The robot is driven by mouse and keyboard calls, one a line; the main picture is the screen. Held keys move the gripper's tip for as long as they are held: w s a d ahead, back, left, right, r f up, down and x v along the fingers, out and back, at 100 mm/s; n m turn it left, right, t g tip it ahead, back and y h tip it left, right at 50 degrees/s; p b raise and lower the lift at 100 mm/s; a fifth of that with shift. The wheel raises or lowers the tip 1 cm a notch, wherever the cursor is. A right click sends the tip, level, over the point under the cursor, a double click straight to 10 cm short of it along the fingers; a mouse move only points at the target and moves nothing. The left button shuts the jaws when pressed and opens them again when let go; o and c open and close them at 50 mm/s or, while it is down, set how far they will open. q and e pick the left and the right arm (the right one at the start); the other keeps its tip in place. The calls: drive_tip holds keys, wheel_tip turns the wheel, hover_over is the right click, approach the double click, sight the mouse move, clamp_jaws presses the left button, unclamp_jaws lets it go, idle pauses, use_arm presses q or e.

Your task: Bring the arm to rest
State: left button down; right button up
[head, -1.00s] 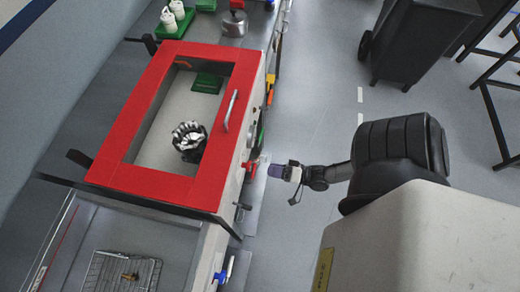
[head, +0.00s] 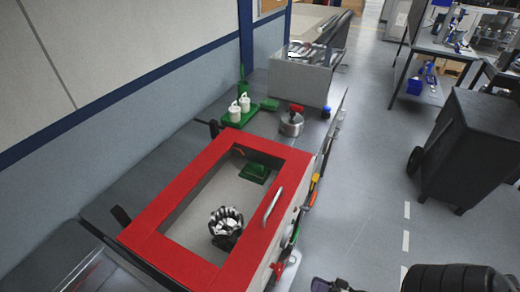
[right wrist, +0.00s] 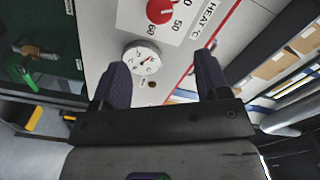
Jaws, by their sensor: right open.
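My right gripper (right wrist: 160,78) is open in the right wrist view, with nothing between its two dark fingers. In the head view my right gripper (head: 333,285) is at the bottom edge, partly cut off, to the right of the bench over the floor. My left gripper is not in view.
A red-framed box (head: 166,213) with a window holds a silver toothed metal part (head: 227,222) and a green block (head: 254,172). A steel pot (head: 291,124) and white bottles on a green tray (head: 240,116) stand behind. A black bin (head: 468,150) stands right of clear floor.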

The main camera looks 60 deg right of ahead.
drive_tip(key=s+a+f+n+g, duration=0.5)
drive_tip(key=s+f+n+g, duration=0.4)
drive_tip(key=n+g, duration=0.5)
drive_tip(key=w+a+r+g+h, duration=0.2)
drive_tip(key=r, duration=0.3)
drive_tip(key=w+a+r+g+h, duration=0.1)
drive_tip(key=w+a+r+g, duration=0.1)
drive_tip(key=r, duration=0.3)
drive_tip(key=w+a+r+m+t+y, duration=0.1)
drive_tip(key=w+a+r+t, duration=0.4)
drive_tip(key=w+r, duration=0.4)
wheel_tip(320, 180, up, 29)
drive_tip(key=w+g+p, duration=0.1)
drive_tip(key=p, duration=2.8)
drive_tip(key=shift+a+f+p, duration=0.2)
drive_tip(key=shift+a+p, duration=0.15)
drive_tip(key=shift+p, duration=0.05)
